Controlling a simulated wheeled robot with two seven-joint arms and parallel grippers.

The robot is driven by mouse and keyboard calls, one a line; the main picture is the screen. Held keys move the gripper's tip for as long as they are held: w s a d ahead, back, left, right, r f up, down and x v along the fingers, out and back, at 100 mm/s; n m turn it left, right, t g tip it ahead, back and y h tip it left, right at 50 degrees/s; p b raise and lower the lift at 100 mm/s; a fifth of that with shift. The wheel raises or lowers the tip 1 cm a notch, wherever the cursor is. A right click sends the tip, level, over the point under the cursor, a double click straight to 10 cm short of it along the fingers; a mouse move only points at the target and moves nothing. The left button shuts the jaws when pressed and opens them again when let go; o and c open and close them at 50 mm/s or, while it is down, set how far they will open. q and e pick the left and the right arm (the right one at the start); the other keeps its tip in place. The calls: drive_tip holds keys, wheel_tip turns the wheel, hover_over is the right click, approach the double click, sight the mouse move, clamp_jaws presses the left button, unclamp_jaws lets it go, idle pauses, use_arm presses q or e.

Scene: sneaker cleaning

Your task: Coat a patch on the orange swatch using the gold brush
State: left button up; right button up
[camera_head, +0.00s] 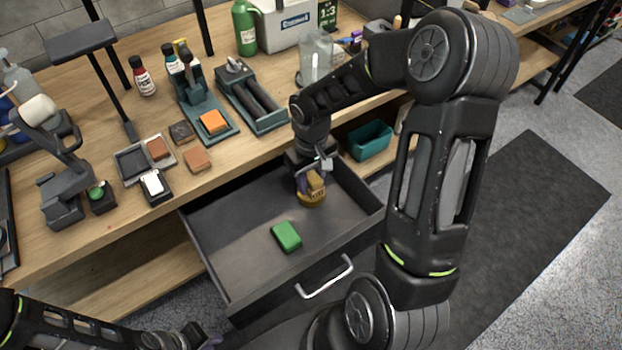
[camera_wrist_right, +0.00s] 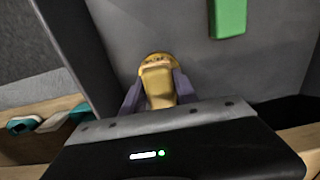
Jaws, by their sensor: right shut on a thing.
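The gold brush (camera_head: 312,196) is in the open drawer (camera_head: 235,280), near its back right. My right gripper (camera_head: 311,180) points down into the drawer and is shut on the brush. In the right wrist view the brush (camera_wrist_right: 157,82) sits between the two fingers. Whether it touches the drawer floor I cannot tell. The orange swatch (camera_head: 213,121) lies on a teal stand on the bench, up and left of the drawer. My left gripper (camera_head: 200,338) is low at the bottom left, away from the bench; its fingers are unclear.
A green block (camera_head: 287,236) lies in the drawer; it also shows in the wrist view (camera_wrist_right: 229,17). Brown swatches (camera_head: 197,159), a white-topped block (camera_head: 154,187) and bottles (camera_head: 143,77) stand on the bench. A teal bin (camera_head: 369,140) sits on the shelf right of the drawer.

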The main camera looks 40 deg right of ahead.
sight(311, 175)
drive_tip(key=shift+s+f+b, duration=0.1)
drive_tip(key=shift+f+b, duration=0.4)
drive_tip(key=shift+f, duration=0.05)
idle(1.6)
drive_tip(key=shift+r, duration=0.1)
wheel_tip(311, 175, up, 7)
drive_tip(key=p, duration=0.5)
idle(0.9)
